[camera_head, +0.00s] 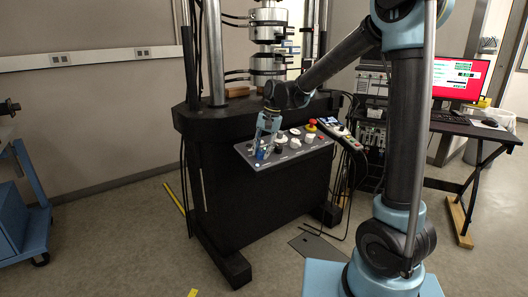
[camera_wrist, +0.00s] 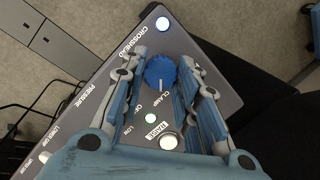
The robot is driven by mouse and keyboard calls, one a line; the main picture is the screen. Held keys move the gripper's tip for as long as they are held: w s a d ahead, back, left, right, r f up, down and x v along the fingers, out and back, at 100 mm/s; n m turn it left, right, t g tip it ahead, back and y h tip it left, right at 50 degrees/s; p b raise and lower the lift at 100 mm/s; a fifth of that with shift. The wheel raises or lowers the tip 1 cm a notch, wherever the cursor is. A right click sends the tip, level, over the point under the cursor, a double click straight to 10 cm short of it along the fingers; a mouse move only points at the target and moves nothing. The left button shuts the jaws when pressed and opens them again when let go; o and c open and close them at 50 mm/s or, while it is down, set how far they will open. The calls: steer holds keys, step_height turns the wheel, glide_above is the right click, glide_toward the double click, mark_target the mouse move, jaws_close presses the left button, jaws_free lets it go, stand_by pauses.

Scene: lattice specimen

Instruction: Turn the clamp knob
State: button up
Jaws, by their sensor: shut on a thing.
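The clamp knob (camera_wrist: 160,70) is a round blue knob on a grey control panel (camera_wrist: 218,72), above the printed word CLAMP in the wrist view. A short pale mark shows at its lower edge, pointing down in the picture. My gripper (camera_wrist: 162,58) has one finger on each side of the knob and is shut on it. In the head view my gripper (camera_head: 263,145) reaches down to the left end of the panel (camera_head: 290,157), where the fingers largely hide the knob.
A lit white button (camera_wrist: 162,24) is above the knob in the wrist view, and another round button (camera_wrist: 168,141) is below it. A red emergency stop (camera_head: 311,126) is farther right on the panel. The testing machine's columns (camera_head: 214,55) rise behind it.

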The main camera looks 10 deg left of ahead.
steer(key=o, duration=1.1)
steer(key=shift+r, duration=0.1)
steer(key=v, duration=1.1)
steer(key=shift+d+r, duration=0.1)
steer(key=shift+r, duration=0.25)
